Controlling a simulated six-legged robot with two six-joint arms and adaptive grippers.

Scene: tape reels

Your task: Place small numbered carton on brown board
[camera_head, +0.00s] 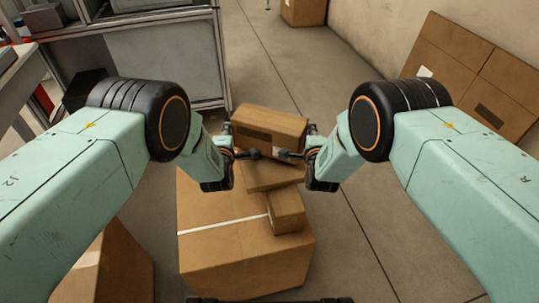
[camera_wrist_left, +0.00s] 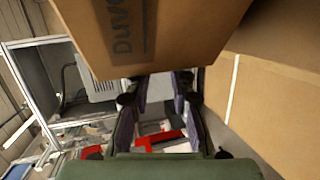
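A brown carton (camera_head: 277,119) with a dark printed panel sits at the top of the stack in the head view. Its printed face (camera_wrist_left: 170,25) fills the top of the left wrist view. My left gripper (camera_head: 250,154) is at its near left side; its fingers are apart with nothing between them in the wrist view (camera_wrist_left: 157,110). My right gripper (camera_head: 290,155) is at its near right side; its finger opening is unclear. I cannot tell whether either touches the carton. A flat brown piece (camera_head: 268,176), perhaps the board, lies below. A smaller carton (camera_head: 287,212) lies nearer; no number is readable.
A large taped box (camera_head: 235,255) supports the pile. Another box (camera_head: 110,270) stands at the lower left. A grey cabinet (camera_head: 165,65) is at the back left, and brown panels (camera_head: 475,75) lean on the right wall. Floor (camera_head: 350,235) is clear right of the pile.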

